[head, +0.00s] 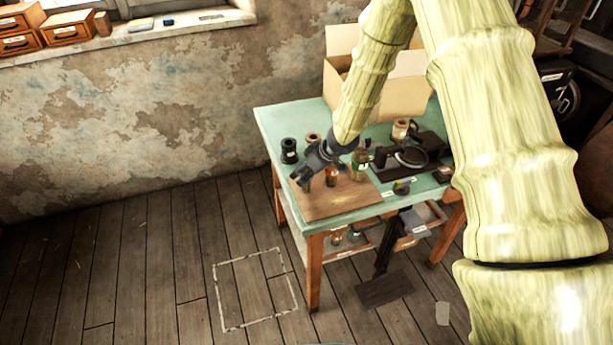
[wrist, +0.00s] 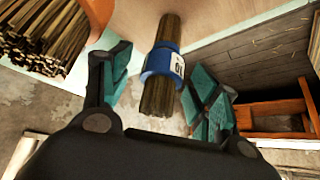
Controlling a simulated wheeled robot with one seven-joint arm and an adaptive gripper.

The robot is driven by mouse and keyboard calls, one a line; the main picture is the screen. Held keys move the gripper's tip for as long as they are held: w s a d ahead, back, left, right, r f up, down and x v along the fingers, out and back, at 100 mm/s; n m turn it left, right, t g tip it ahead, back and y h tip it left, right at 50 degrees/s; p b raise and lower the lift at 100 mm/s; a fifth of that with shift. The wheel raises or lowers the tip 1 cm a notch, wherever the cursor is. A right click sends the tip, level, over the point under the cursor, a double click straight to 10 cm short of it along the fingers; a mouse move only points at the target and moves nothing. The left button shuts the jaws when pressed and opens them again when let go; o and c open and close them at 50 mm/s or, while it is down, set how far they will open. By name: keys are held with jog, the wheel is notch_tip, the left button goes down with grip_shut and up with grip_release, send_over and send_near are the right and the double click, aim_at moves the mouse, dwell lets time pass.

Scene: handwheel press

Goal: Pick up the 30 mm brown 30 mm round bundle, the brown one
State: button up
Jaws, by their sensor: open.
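The brown bundle of thin sticks (wrist: 158,97) has a blue band (wrist: 164,62) with a white label around its middle in the wrist view. My gripper (wrist: 160,82) is open, with one teal-padded finger on each side of the bundle. Gaps show between the bundle and both fingers, and nothing is held. In the head view my gripper (head: 303,177) is low over the near left part of the table, above a brown board (head: 335,202). I cannot make out the banded bundle clearly there; the gripper covers that spot.
The green table (head: 275,125) also holds a black spool (head: 289,150), a small orange-brown piece (head: 332,176), a jar (head: 360,163) and a black press (head: 408,158). An open cardboard box (head: 400,95) stands behind. A larger pile of sticks (wrist: 42,35) shows at the wrist view's upper left.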

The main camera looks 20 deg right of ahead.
jog(key=c, duration=1.1)
